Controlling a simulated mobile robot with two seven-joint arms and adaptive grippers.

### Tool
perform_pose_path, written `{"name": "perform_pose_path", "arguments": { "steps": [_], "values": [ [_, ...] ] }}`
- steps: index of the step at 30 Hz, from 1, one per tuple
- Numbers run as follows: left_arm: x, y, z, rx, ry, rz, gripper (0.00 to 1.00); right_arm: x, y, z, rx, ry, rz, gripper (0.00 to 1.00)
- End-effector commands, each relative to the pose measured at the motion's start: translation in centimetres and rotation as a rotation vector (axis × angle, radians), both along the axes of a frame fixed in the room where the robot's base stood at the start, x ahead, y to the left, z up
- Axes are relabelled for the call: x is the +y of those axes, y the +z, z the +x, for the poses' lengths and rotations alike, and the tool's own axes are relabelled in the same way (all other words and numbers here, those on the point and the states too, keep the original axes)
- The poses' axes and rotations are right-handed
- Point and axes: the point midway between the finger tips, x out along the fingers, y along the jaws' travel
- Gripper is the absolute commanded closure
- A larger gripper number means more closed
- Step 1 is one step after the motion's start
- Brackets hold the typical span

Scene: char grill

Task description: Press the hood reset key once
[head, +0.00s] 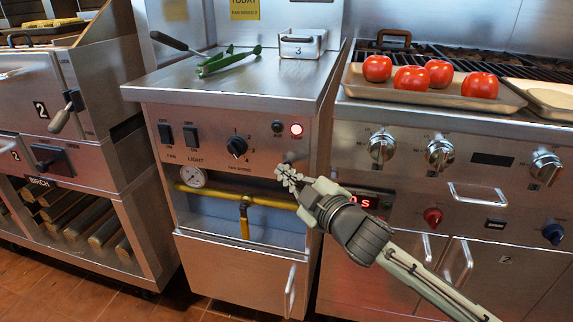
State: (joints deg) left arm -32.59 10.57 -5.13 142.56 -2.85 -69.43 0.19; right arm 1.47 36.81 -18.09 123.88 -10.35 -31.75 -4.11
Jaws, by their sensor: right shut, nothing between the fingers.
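The hood control panel (205,142) is the steel front in the middle of the head view. It has the fan switch (166,134), the light switch (191,138), a black fan speed dial (236,147), a dark lamp (277,127) and a lit red lamp (296,130). My right gripper (285,174) is shut and empty, with its tips at the panel's lower right, below the lamps. My left gripper is out of view.
A yellow gas pipe (245,215) and a gauge (192,177) sit in the recess below the panel. Green tongs (222,62) lie on the counter. At right, a tray (430,103) of tomatoes sits on the range, above its knobs (440,154). The birch wood rack is at left.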

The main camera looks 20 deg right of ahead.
Motion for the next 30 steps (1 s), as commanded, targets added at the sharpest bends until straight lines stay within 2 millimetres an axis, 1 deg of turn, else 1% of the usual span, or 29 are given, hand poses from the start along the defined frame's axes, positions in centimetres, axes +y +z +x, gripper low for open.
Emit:
{"name": "perform_pose_path", "arguments": {
  "steps": [30],
  "values": [
    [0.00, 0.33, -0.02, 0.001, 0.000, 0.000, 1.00, -0.45, -0.05, 0.65, 0.001, -0.001, 0.000, 1.00]
  ]
}}
